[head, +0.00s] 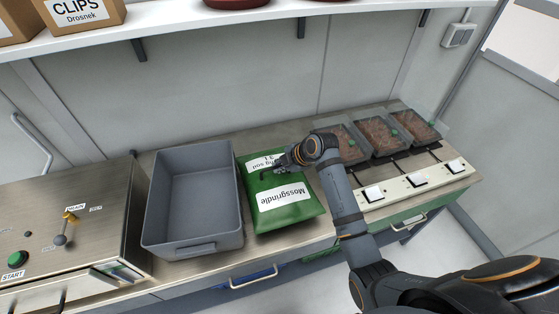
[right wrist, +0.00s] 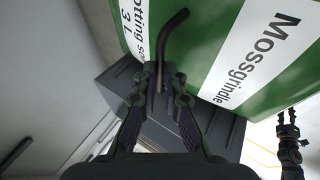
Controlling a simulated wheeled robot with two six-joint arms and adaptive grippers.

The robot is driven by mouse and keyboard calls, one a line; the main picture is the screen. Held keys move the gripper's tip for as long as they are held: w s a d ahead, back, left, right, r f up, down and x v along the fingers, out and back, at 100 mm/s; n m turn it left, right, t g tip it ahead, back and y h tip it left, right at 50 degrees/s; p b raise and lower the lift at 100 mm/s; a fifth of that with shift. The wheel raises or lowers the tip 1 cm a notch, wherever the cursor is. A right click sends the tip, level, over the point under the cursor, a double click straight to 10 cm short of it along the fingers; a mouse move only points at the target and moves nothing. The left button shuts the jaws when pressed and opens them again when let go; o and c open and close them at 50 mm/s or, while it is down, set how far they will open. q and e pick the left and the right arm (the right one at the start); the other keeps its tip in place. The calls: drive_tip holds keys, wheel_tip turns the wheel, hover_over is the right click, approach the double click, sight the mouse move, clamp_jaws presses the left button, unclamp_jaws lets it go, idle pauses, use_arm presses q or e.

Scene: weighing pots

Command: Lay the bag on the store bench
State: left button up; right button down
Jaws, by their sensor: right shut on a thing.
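The green bag (head: 283,214) with white "Mossgrindle" labels is over the steel bench (head: 255,258), just right of the grey bin. I cannot tell whether it touches the bench top. In the right wrist view the bag (right wrist: 225,30) fills the top, and my right gripper (right wrist: 160,88) closes around the bent handle. A small dark shape at the right edge of that view looks like my left gripper (right wrist: 287,125); its jaws are unclear.
The empty grey bin (head: 190,247) stands close left of the bag. A steel machine (head: 105,225) with knobs is farther left. Several soil trays (head: 380,135) sit to the right behind a strip of white panels (head: 417,181). A shelf (head: 160,22) with boxes hangs above.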

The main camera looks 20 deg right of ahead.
sight(275, 176)
drive_tip(key=shift+f+p, duration=0.3)
drive_tip(key=shift+f, duration=1.4)
drive_tip(key=c, duration=1.8)
unclamp_jaws()
drive_tip(key=shift+f, duration=0.2)
drive_tip(key=o, duration=0.3)
drive_tip(key=shift+s, duration=0.1)
drive_tip(key=shift+o, duration=0.2)
drive_tip(key=shift+r, duration=0.1)
drive_tip(key=b+v, duration=0.1)
drive_tip(key=v, duration=1.1)
